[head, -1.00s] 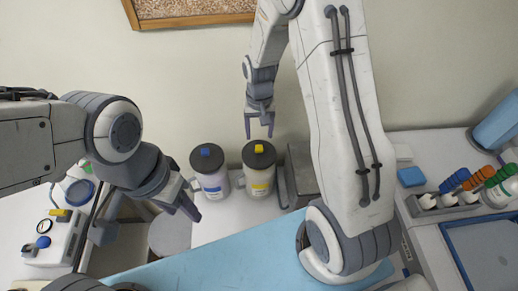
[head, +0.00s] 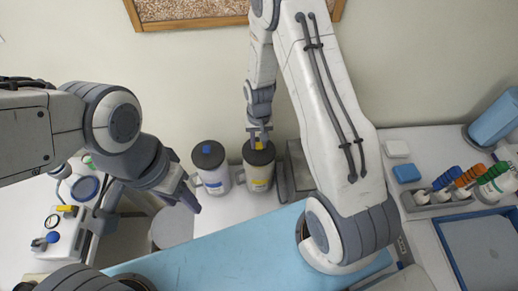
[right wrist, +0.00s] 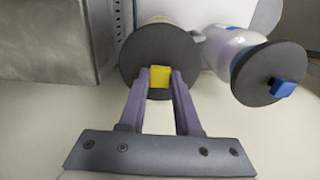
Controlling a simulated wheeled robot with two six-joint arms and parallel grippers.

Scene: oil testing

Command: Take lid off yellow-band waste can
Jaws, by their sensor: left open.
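The yellow-band waste can (head: 258,181) stands upright on the white worktop by the wall, with a dark round lid (head: 262,158) on top. The lid's yellow knob (right wrist: 159,76) shows in the right wrist view, with the dark disc (right wrist: 140,55) around it. My right gripper (head: 258,140) is directly above the can and points down. Its fingers (right wrist: 160,80) lie close against both sides of the knob and appear shut on it. The lid looks seated on the can. My left gripper (head: 192,193) is open and empty, left of the cans.
A blue-band can (head: 213,180) with a dark lid and blue knob stands just left of the yellow-band can. A grey metal box (head: 300,172) stands close on the right. A light blue mat (head: 225,255) lies in front. A rack with colored-top bottles (head: 445,198) stands far right.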

